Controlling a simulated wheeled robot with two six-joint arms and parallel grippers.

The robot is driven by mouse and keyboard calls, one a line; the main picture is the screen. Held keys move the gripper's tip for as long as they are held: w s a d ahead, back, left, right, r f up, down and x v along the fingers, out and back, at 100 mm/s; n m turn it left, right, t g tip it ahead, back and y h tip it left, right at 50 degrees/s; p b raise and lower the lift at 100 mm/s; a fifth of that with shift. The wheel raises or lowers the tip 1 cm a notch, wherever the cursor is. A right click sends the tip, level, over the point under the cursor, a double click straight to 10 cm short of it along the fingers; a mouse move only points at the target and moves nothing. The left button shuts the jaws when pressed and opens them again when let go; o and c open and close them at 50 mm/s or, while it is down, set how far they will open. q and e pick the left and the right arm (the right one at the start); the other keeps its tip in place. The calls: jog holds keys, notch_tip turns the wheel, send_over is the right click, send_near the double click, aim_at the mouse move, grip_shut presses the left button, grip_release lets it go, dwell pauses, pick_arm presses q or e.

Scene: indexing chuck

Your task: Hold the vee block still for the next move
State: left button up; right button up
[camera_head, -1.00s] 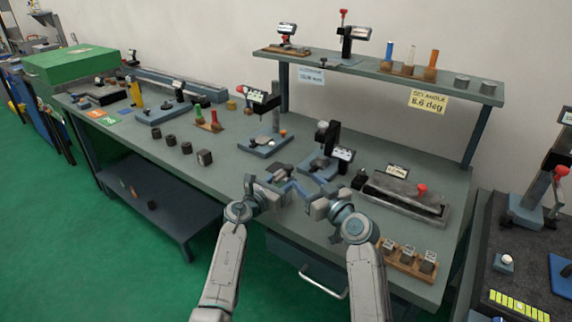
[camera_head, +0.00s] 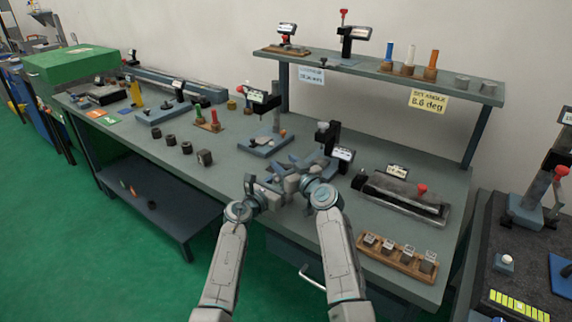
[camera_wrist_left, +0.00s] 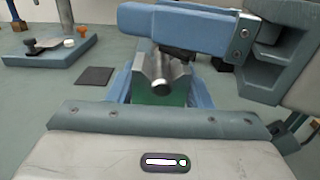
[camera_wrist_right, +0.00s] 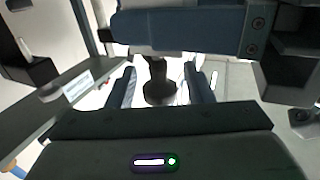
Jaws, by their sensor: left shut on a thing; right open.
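The vee block (camera_wrist_left: 150,70) is a grey metal piece with a notch, in the left wrist view above a green part. It sits between the blue fingers of my left gripper (camera_wrist_left: 158,88), which is shut on it. A short round metal piece shows at its notch. In the head view my left gripper (camera_head: 272,186) is over the front of the bench, and the block is too small and covered to make out. My right gripper (camera_head: 298,180) is open, close beside the left one. In the right wrist view a dark round piece (camera_wrist_right: 158,88) shows between its fingers.
A stand with a display (camera_head: 265,110) is behind the grippers, and another (camera_head: 335,145) stands close to the right one. A long grey fixture (camera_head: 405,195) and a wooden rack of blocks (camera_head: 400,257) lie to the right. Several dark cylinders are on the left.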

pick_arm(q)
jog(key=shift+f, duration=0.25)
pick_arm(e)
jog(key=c, duration=1)
jog(key=shift+n, duration=0.3)
jog(key=n+g+y, duration=0.4)
jog(key=g+y, duration=0.1)
jog(key=shift+s+a, duration=0.2)
jog(key=shift+s+a+f+n+g+y, duration=0.1)
jog(key=shift+s+a+n+g+y, duration=0.1)
jog(key=shift+n+g+y, duration=0.95)
jog(key=shift+s+a+n+g+y, duration=0.15)
jog(key=shift+n+g+y, duration=0.2)
jog(key=shift+n+g, duration=0.85)
jog(key=shift+s+m+g, duration=0.1)
jog(key=shift+m+g, duration=0.15)
jog(key=shift+g, duration=0.3)
jog(key=o, duration=1)
jog(key=shift+d, duration=0.1)
